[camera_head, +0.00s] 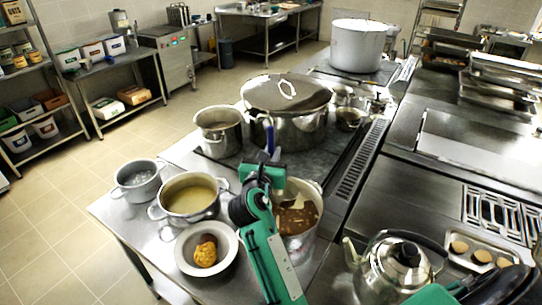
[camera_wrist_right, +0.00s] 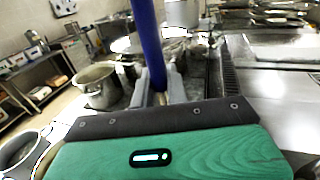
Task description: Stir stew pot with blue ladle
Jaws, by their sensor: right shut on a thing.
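The stew pot (camera_head: 318,232) stands near the front of the steel counter with brown, chunky stew (camera_head: 299,219) in it. My right gripper (camera_head: 268,168) is above the pot's far left side, shut on the blue ladle (camera_head: 270,137). The ladle's blue handle rises upright from the jaws; it also shows between the fingers in the right wrist view (camera_wrist_right: 148,45). A pale shape shows at the stew's surface, but I cannot tell whether it is the ladle's bowl. My right forearm hides the pot's left side. My left gripper is out of view.
A pot of yellowish broth (camera_head: 190,197), a small grey pot (camera_head: 138,183) and a bowl with food (camera_head: 185,262) stand to the left. A large lidded pot (camera_head: 288,128) and an open pot (camera_head: 218,138) stand behind. A kettle (camera_head: 388,270) is at the front right.

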